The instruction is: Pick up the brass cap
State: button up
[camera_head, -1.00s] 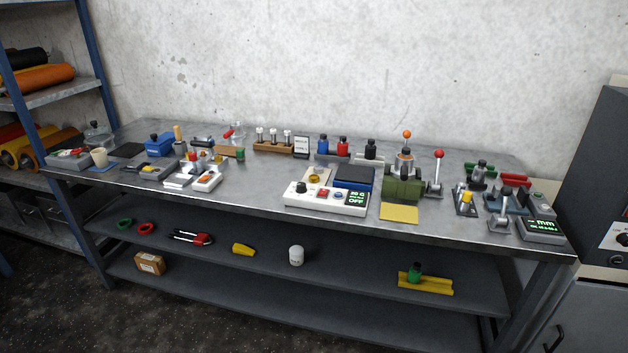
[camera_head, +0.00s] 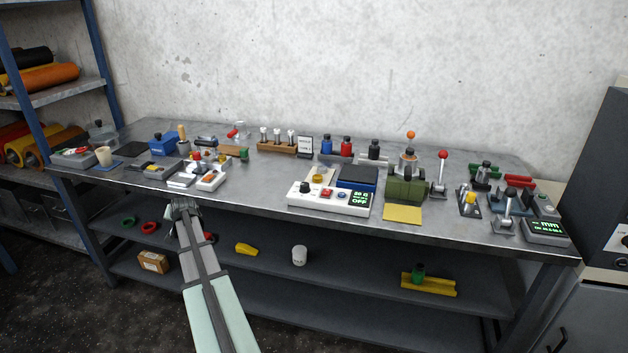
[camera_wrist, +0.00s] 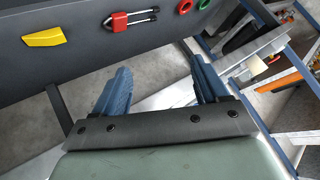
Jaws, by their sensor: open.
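A small gold-coloured round piece (camera_head: 318,178), which looks like the brass cap, sits on a tan pad behind the white control box on the bench. It is too small to make out in detail. My gripper (camera_head: 184,204) is at the bench's front edge, left of and well apart from that piece. In the wrist view my gripper (camera_wrist: 162,76) shows two blue fingers spread apart with nothing between them. The cap does not show in the wrist view.
The white control box (camera_head: 329,198) stands in front of the gold piece, with a dark blue block (camera_head: 357,177) to its right. Small trays and switches crowd the bench's left part. The lower shelf holds a yellow wedge (camera_head: 246,249) and a white jar (camera_head: 299,256).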

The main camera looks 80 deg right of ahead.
jog(key=s+d+r, duration=0.2)
jog(key=d+r, duration=0.1)
jog(key=d, duration=0.1)
jog(key=s+d+r+m+h, duration=0.1)
jog(key=d+r, duration=0.3)
jog(key=s+d+r+h, duration=0.1)
jog(key=s+d+r, duration=0.1)
jog(key=d+r, duration=0.2)
jog(key=shift+s+r+m, duration=0.15)
jog(key=shift+s+m, duration=0.15)
jog(key=shift+s, duration=0.05)
jog(key=s+d+r+m+g+h, duration=0.1)
jog(key=s+d+r+h, duration=0.1)
jog(key=s+d+r, duration=0.75)
jog(key=n+g+y, duration=0.2)
jog(key=g+y, duration=0.4)
send_over(317, 176)
jog(key=s+a, duration=0.1)
jog(key=a, duration=0.5)
notch_tip(317, 176, down, 2)
jog(key=shift+h, duration=0.3)
jog(key=x, duration=1.3)
jog(key=shift+s+d, duration=0.1)
jog(key=shift+s, duration=0.05)
jog(key=c, duration=1.2)
jog(key=shift+c, duration=0.2)
jog(key=shift+r, duration=0.1)
